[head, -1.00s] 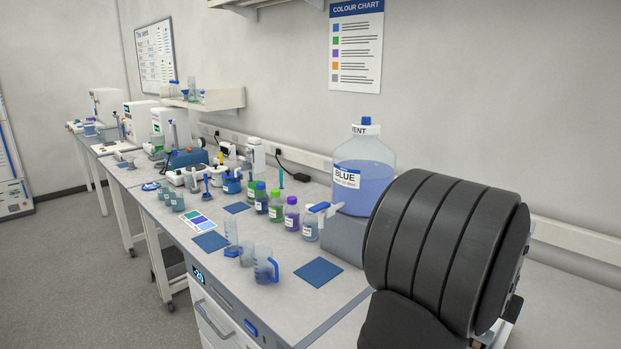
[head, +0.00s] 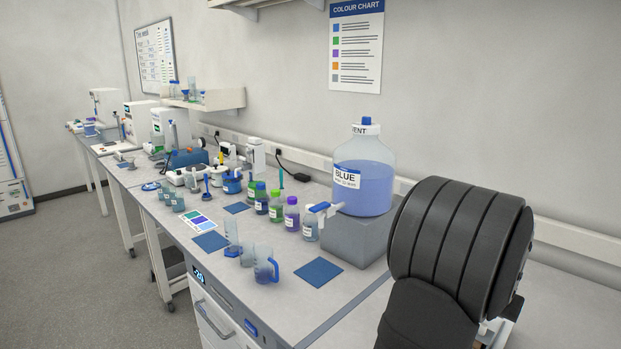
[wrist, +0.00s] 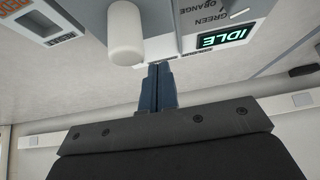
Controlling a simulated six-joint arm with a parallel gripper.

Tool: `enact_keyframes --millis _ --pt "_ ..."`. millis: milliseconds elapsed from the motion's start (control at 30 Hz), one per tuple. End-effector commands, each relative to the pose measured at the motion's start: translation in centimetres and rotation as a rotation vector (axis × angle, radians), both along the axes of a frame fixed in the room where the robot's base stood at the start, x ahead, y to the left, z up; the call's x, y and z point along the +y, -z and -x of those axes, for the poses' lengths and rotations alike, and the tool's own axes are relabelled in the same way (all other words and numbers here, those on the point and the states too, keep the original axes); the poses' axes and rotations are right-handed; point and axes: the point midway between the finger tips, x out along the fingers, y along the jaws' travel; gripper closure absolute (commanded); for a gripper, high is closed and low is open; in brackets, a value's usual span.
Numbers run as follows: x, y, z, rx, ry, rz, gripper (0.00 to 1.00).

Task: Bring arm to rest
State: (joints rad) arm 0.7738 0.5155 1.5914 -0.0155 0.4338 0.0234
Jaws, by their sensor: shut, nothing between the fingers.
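My gripper (wrist: 160,72) shows in the wrist view, its two dark blue fingers side by side and shut, with nothing between them. Its tips are in front of the lower part of a white device with a display (wrist: 226,36) reading IDLE. I cannot tell from this view whether they touch it. In the head view the dark, ribbed part of my arm fills the lower right, and my fingers are hidden there.
A large bottle (head: 366,186) of blue liquid with a tap stands on a grey block (head: 352,236) left of my arm. Several capped bottles, beakers and a blue-handled jug (head: 265,266) stand on the bench. A bare blue mat (head: 318,272) lies near its front.

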Motion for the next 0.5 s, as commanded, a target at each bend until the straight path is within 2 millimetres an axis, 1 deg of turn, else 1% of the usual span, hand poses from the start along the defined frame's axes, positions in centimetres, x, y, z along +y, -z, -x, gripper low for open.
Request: enact_keyframes --millis 33,200,333,500 --pt "-0.6 0.1 -0.5 0.000 0.000 0.000 1.00" --pt "-1.8 0.1 -1.8 0.001 0.000 -0.001 1.00" --pt "-2.2 0.0 -2.2 0.001 0.000 -0.001 1.00" --pt "-2.2 -0.2 -2.2 0.001 0.000 -0.001 1.00"
